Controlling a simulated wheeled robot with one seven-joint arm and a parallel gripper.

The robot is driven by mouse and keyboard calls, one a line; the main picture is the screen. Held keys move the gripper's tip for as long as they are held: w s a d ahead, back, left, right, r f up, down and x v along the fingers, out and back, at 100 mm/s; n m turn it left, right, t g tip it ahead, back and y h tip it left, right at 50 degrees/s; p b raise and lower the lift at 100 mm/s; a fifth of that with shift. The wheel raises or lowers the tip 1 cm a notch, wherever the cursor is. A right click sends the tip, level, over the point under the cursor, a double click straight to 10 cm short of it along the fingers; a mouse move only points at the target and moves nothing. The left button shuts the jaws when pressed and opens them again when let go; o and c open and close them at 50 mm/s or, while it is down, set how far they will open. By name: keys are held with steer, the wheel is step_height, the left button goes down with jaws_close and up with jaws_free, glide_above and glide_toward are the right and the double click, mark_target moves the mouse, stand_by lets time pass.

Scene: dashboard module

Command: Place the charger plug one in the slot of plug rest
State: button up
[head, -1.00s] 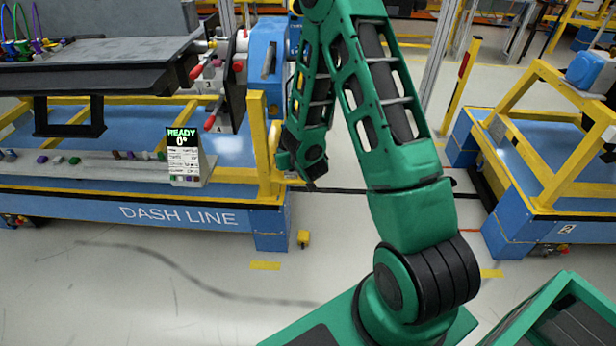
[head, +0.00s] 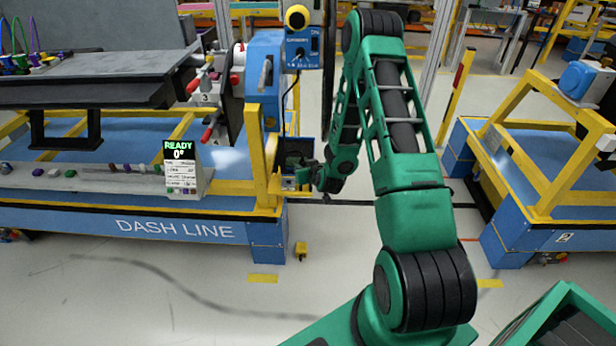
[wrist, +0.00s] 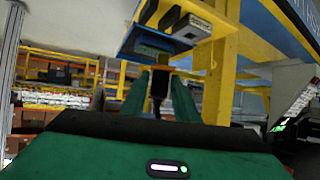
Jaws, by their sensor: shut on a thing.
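My gripper (head: 308,176) is beside the yellow post at the right end of the dash line bench, pointing left in the head view. In the wrist view my gripper (wrist: 160,92) has its two green fingers closed around a small dark block (wrist: 159,84), which looks like the charger plug. The fingers hide most of it. A blue and yellow holder with dark blocks (wrist: 165,40) is just beyond the fingertips; it looks like the plug rest. In the head view a dark unit (head: 295,152) shows by the post. I cannot tell whether the plug touches the holder.
The yellow post (head: 262,160) and the blue bench frame (head: 180,229) are close to my gripper. A READY display (head: 184,165) stands on the bench. A blue control box (head: 299,48) hangs above. A second yellow and blue cart (head: 545,150) is at the right.

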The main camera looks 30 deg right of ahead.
steer(key=shift+w+d+f, duration=0.15)
steer(key=shift+d+f, duration=0.2)
steer(key=shift+d, duration=0.15)
steer(key=shift+w+d+f, duration=0.15)
steer(key=shift+d+f, duration=0.15)
steer(key=shift+d, duration=0.15)
steer(key=shift+f, duration=1.9)
steer(key=shift+f, duration=0.65)
steer(key=o, duration=1.1)
steer(key=shift+r, duration=0.1)
